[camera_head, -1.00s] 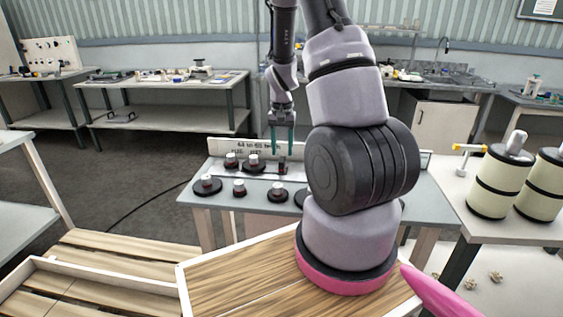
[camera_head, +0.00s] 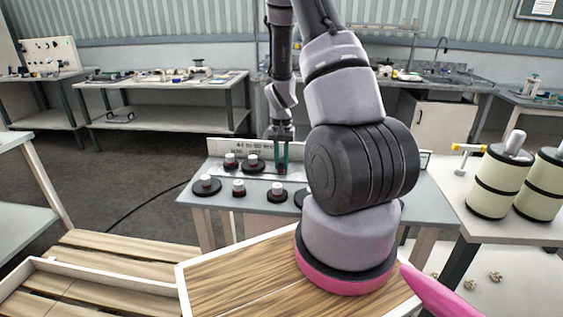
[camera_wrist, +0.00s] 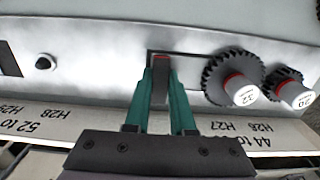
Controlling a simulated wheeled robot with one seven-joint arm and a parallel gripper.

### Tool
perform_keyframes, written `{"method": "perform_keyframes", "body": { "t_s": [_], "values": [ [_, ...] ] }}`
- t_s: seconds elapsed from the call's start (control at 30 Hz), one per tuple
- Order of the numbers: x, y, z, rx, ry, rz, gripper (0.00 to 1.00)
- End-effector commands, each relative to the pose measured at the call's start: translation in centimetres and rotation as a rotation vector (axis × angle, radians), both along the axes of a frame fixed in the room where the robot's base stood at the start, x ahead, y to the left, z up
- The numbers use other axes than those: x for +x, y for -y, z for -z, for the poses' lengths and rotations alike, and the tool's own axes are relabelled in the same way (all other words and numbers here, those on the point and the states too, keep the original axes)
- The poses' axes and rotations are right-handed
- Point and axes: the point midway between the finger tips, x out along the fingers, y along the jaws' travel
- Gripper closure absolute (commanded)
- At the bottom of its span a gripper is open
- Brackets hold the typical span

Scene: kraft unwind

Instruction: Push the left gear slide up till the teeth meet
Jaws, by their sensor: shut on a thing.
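My gripper (camera_wrist: 160,92) has its green fingers shut on a small dark block with a red top (camera_wrist: 160,67). The block stands at one end of a dark slot (camera_wrist: 190,60) in a pale metal plate (camera_wrist: 95,60). It appears to be the gear slide's handle, but I cannot tell for certain. In the wrist view, a toothed dark gear with a white hub marked 32 (camera_wrist: 215,72) lies right of the block, apart from it. A smaller gear marked 20 (camera_wrist: 272,76) is close beside that gear. In the head view, my gripper (camera_head: 282,167) is down at the bench.
Loose dark gears with white hubs, such as one at the front left (camera_head: 207,186), stand on the grey bench (camera_head: 225,205). A labelled strip (camera_head: 228,145) runs along its back. Cream rolls (camera_head: 497,183) stand on the right-hand table. A black knob (camera_wrist: 45,62) sits left on the plate.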

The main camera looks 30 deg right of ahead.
Motion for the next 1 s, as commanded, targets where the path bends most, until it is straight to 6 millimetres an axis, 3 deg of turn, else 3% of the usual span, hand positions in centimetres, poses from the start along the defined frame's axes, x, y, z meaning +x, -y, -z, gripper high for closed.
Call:
{"method": "perform_keyframes", "body": {
  "t_s": [0.17,0.4,0.43,0.5,0.83,1.0],
  "values": [
    [1.0,-1.6,0.0,0.001,0.000,-0.003,1.00],
    [1.0,-1.6,0.0,0.001,-0.001,0.000,1.00],
    [1.0,-1.6,0.0,0.001,-0.001,0.000,0.70],
    [1.0,-1.6,0.0,0.001,-0.001,0.000,0.47],
    [1.1,-1.6,-0.2,0.001,0.001,0.000,0.47],
    [1.2,-1.6,-2.1,-0.001,0.004,-0.002,0.47]
  ]
}}
